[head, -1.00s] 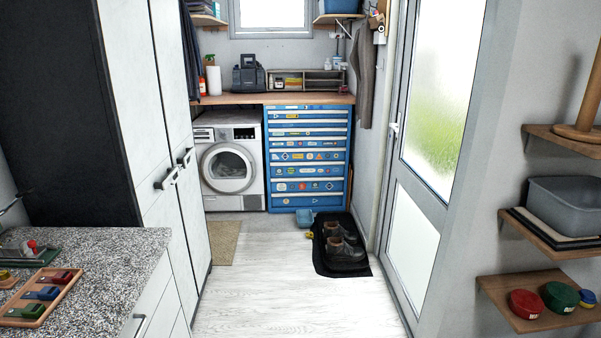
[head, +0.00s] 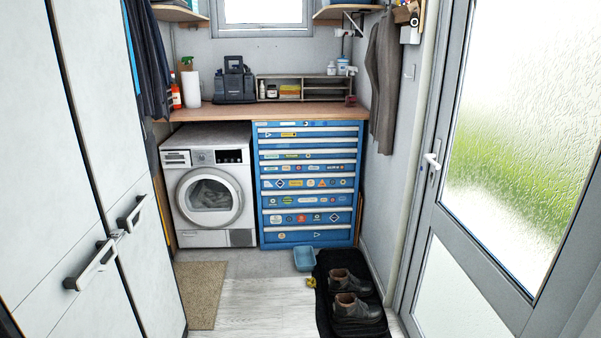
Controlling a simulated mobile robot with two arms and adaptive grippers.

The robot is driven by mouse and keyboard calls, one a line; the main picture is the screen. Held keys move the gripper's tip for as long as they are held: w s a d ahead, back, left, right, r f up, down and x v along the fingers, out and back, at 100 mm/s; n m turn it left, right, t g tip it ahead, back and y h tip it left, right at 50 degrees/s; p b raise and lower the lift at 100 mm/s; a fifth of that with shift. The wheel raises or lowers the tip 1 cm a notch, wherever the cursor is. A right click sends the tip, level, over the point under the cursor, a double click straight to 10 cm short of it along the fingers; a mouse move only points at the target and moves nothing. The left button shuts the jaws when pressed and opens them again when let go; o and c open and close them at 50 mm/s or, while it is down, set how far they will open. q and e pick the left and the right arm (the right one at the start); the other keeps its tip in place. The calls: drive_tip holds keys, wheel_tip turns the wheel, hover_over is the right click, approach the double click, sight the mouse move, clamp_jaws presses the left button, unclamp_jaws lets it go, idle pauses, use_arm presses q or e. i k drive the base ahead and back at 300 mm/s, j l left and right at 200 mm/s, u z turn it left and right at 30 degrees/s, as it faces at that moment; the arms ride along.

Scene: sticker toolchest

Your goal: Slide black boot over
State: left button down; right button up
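A pair of black boots stands on a black mat (head: 323,300) on the floor at the lower right of the head view. The nearer boot (head: 358,309) is in front, close to the mat's front end. The farther boot (head: 349,281) is just behind it. Both look upright, with brownish openings. Neither of my grippers is in view.
A blue tub (head: 305,259) and a small yellow item (head: 311,282) lie beside the mat. A blue drawer chest (head: 307,203) and a washing machine (head: 208,190) stand behind. Tall cabinets line the left, a glazed door (head: 480,180) the right. Pale floor (head: 258,305) is clear between.

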sight(341, 280)
drive_tip(key=i+z, duration=0.1)
drive_tip(key=i, duration=0.5)
drive_tip(key=i+j+z, duration=0.1)
drive_tip(key=i, duration=0.5)
drive_tip(key=i+j+z, duration=0.1)
drive_tip(key=i, duration=0.45)
